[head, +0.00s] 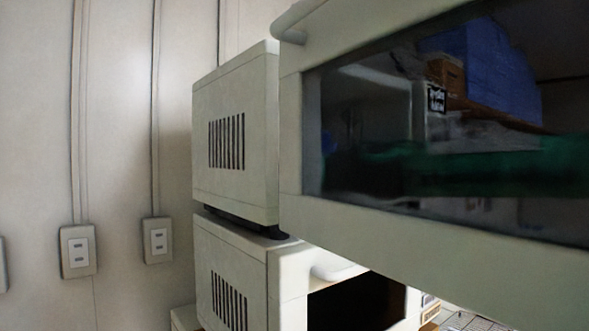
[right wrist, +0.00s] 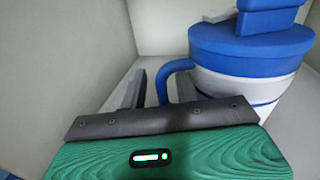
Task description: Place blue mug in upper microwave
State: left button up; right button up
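The blue mug (right wrist: 245,48), with a blue lid, a white lower body and a blue handle (right wrist: 170,68), stands upright in the right wrist view, among pale walls that look like a microwave's inside. My right gripper (right wrist: 160,90) is beside it. Its two grey fingers are apart, one in the handle loop and one left of the handle, with a gap showing. In the head view, the upper microwave (head: 240,150) shows its vented side, and a large dark-glass door (head: 430,225) is close in front at right. The head view shows neither the mug nor my grippers.
The lower microwave (head: 232,270) stands under the upper one, with a dark front (head: 360,305). Wall outlets (head: 78,251) are on the pale wall at left. The big door blocks much of the head view's right side. A pale wall is close left of my right gripper.

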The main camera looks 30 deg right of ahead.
jog(key=shift+r, duration=0.2)
jog(key=shift+s+d, duration=0.15)
jog(key=shift+s, duration=0.35)
jog(key=b+v, duration=0.2)
jog(key=v, duration=0.9)
jog(key=shift+b, duration=0.4)
